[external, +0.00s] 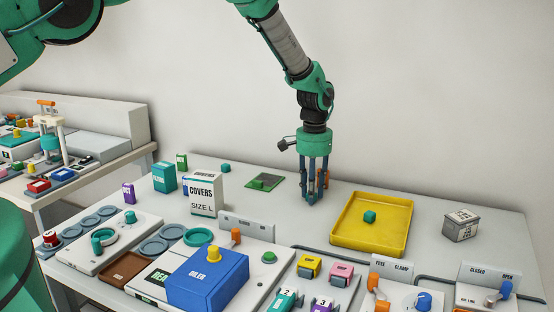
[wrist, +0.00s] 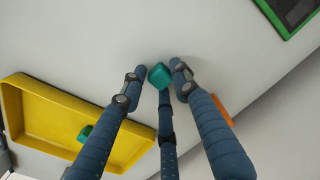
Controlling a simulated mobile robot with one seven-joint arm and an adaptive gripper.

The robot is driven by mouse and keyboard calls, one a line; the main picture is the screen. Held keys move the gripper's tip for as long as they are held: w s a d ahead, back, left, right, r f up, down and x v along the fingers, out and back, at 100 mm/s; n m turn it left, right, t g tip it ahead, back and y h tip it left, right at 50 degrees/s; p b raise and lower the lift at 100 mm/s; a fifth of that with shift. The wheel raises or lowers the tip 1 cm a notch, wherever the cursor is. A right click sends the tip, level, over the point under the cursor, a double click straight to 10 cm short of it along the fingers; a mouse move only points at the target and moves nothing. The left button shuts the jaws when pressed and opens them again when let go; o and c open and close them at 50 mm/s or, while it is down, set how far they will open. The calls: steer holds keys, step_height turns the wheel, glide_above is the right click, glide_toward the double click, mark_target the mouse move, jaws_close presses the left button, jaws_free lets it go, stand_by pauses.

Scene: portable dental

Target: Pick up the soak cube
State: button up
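A small teal cube (wrist: 160,76) sits among the fingertips of my gripper (wrist: 159,72) in the wrist view. Two fingers flank it closely and the third meets its lower edge in the picture. I cannot tell whether they press on it. In the external view my gripper (external: 313,201) points straight down, its tips low over the table left of the yellow tray; the fingers hide that cube there. Another teal cube (external: 370,216) lies in the tray and also shows in the wrist view (wrist: 84,133). A third teal cube (external: 225,168) lies farther left.
The yellow tray (external: 345,241) is right of my gripper. A green-framed panel (external: 264,182) lies to the left, and a small orange thing (wrist: 222,108) is close by my fingers. A white covers box (external: 204,194) and a blue box (external: 208,279) stand nearer the front.

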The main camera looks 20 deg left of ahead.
steer(key=shift+o, duration=0.5)
steer(key=shift+r, duration=0.2)
step_height(320, 180, up, 14)
steer(key=shift+d+f, duration=0.15)
steer(key=shift+f, duration=0.1)
stand_by(0.4)
steer(key=shift+w, duration=0.1)
steer(key=b, duration=0.3)
steer(key=shift+f, duration=0.25)
steer(key=b, duration=0.2)
steer(key=shift+b, duration=0.4)
steer(key=b, duration=0.2)
steer(key=shift+s+r+n+b, duration=0.25)
steer(key=shift+n+b, duration=0.05)
steer(key=shift+r, duration=0.2)
